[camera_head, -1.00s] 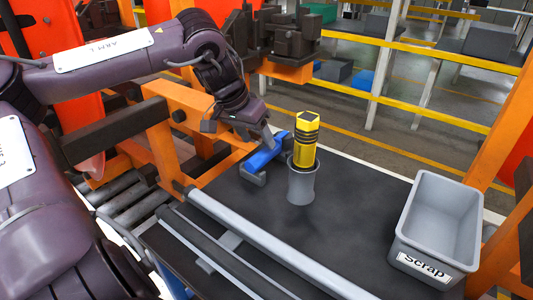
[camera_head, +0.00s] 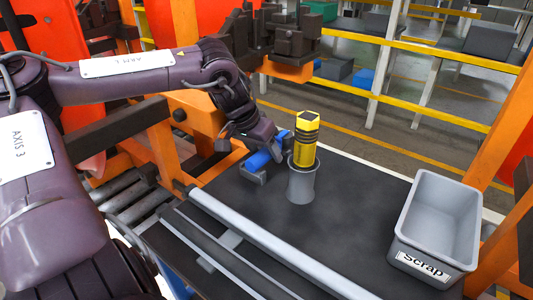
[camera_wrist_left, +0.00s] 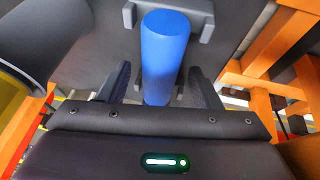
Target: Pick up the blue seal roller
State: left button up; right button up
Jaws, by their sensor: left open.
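The blue seal roller (camera_head: 262,157) lies on a grey holder (camera_head: 251,175) near the far left edge of the dark bench top. In the left wrist view the roller (camera_wrist_left: 165,50) is a blue cylinder, its near end between the two fingers. My left gripper (camera_wrist_left: 158,92) is open, one finger on each side of the roller, with gaps visible. In the head view my left gripper (camera_head: 255,143) is above the roller and hides part of it. My right gripper does not show.
A grey cup (camera_head: 301,185) holding a yellow and black tool (camera_head: 306,140) stands close right of the roller. A grey Scrap bin (camera_head: 437,225) stands at the right. A long grey rail (camera_head: 270,243) crosses the front. The bench middle is clear.

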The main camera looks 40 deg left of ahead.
aim_at(264, 149)
pick_arm(q)
jog(key=shift+f, duration=0.15)
jog(key=c, duration=1.2)
jog(key=shift+o, duration=0.2)
notch_tip(264, 149, up, 21)
jog(key=shift+f+b, duration=0.2)
jog(key=shift+b, duration=0.1)
